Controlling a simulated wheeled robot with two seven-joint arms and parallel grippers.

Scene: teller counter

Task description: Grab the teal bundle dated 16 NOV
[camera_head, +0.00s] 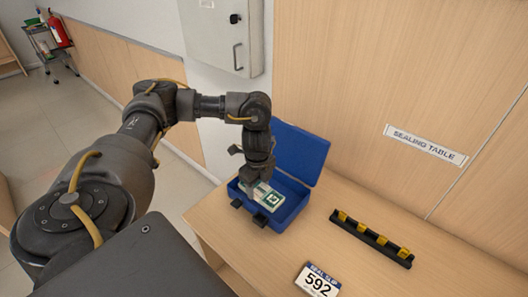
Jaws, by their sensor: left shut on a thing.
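My left gripper (253,207) points down over an open blue box (290,211) on the wooden table. It is shut on a teal and white bundle (268,195), which is tilted and sits at or just above the box's opening. Whether the bundle touches the box floor I cannot tell. The bundle's date is too small to read. My right gripper is not in view.
A black rack with yellow clips (372,239) lies on the table (430,268) to the right. A card reading 592 (317,281) lies at the front. The box's raised lid (300,152) stands behind the gripper, near the wall. The table between box and rack is clear.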

